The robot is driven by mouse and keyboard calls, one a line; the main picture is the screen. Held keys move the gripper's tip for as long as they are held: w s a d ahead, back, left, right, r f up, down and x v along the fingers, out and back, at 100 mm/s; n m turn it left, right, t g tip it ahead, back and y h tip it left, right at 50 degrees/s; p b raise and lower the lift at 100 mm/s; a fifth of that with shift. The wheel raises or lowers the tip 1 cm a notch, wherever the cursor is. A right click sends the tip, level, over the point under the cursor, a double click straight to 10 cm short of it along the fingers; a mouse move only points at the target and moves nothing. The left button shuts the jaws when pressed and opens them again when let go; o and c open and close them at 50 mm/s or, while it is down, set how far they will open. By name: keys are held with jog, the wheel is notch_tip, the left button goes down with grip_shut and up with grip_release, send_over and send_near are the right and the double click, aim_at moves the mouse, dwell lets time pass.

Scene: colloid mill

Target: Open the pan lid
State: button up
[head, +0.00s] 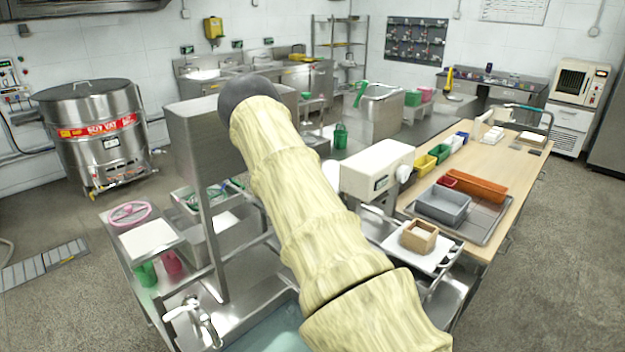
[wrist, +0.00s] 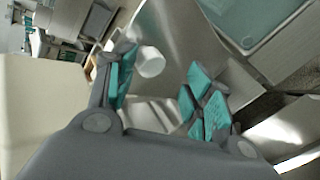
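A large round steel vat (head: 100,135) with a red and yellow band stands on the floor at the left of the head view. Its broad, flat lid (head: 85,88) lies level on top and looks shut. No other pan lid can be made out. My gripper (wrist: 160,72) shows in the wrist view with its teal-padded fingers apart and nothing held between them. A white round piece shows beyond the fingers. My gripper cannot be made out in the head view, where my cream-sleeved arm fills the middle. The lid cannot be made out in the wrist view.
A steel stand with a water basin (head: 265,335) and tap is close in front. A wooden bench (head: 515,160) with bins and a grey tub (head: 443,204) is at the right. A floor grate (head: 45,262) lies at the left. Grey floor is open near the vat.

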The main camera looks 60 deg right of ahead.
notch_tip(320, 180, up, 9)
dwell(0.4)
jog(key=shift+r, duration=0.15)
dwell(0.4)
